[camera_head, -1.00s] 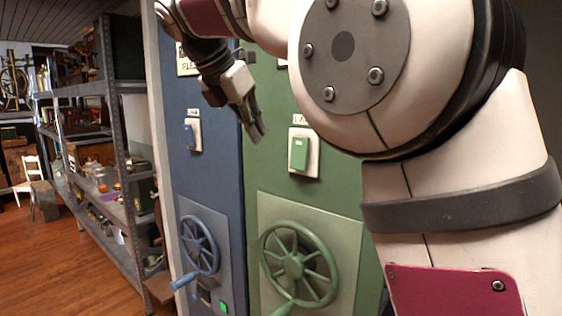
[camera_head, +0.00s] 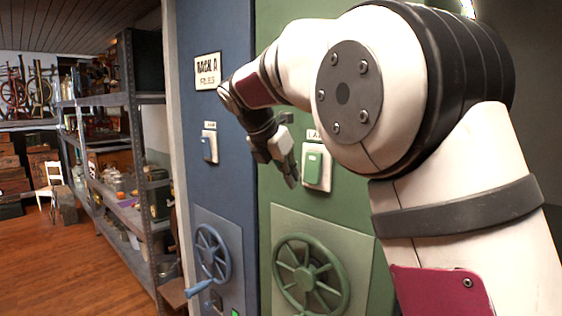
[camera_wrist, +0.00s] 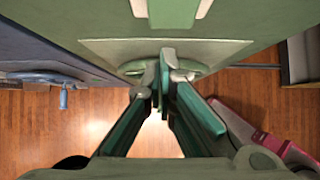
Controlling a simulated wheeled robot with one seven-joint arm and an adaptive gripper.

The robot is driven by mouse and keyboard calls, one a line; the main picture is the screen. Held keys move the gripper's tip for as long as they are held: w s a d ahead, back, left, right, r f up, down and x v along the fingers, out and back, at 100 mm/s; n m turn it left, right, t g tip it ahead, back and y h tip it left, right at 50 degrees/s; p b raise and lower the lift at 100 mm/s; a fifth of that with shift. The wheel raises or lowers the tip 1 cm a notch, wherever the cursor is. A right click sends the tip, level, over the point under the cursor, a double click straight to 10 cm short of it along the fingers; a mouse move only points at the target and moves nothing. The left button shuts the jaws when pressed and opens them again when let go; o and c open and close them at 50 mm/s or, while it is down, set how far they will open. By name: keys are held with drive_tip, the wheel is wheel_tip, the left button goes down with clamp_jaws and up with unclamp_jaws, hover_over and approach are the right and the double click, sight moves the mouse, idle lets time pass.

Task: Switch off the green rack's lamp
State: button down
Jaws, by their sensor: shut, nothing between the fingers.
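The green rack (camera_head: 285,110) carries a green rocker switch (camera_head: 313,167) on a white plate, under a partly hidden lamp label (camera_head: 315,134). The switch also shows at the top edge of the wrist view (camera_wrist: 173,10), cut off. My gripper (camera_head: 291,182) is shut and empty, fingers pointing down, just left of the switch in the head view. In the wrist view, my fingertips (camera_wrist: 164,62) are together, below the switch in the picture. I cannot tell whether they touch the rack.
A green handwheel (camera_head: 310,278) sits below the switch. The blue rack (camera_head: 215,110) at left has its own switch (camera_head: 209,147) and handwheel (camera_head: 212,252). Grey shelving (camera_head: 140,150) stands further left, with open wooden floor (camera_head: 80,270) before it.

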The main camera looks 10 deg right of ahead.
sight(312, 168)
drive_tip(key=shift+w+d+f, duration=0.1)
drive_tip(key=shift+w+d, duration=0.35)
drive_tip(key=shift+d, duration=0.15)
drive_tip(key=shift+w+d+f, duration=0.1)
drive_tip(key=shift+w+d, duration=0.3)
drive_tip(key=shift+d, duration=0.2)
drive_tip(key=shift+w+d+f+t+h+p, duration=0.2)
drive_tip(key=shift+d+t+h+p, duration=0.15)
drive_tip(key=shift+h+p, duration=0.1)
drive_tip(key=shift+r, duration=0.15)
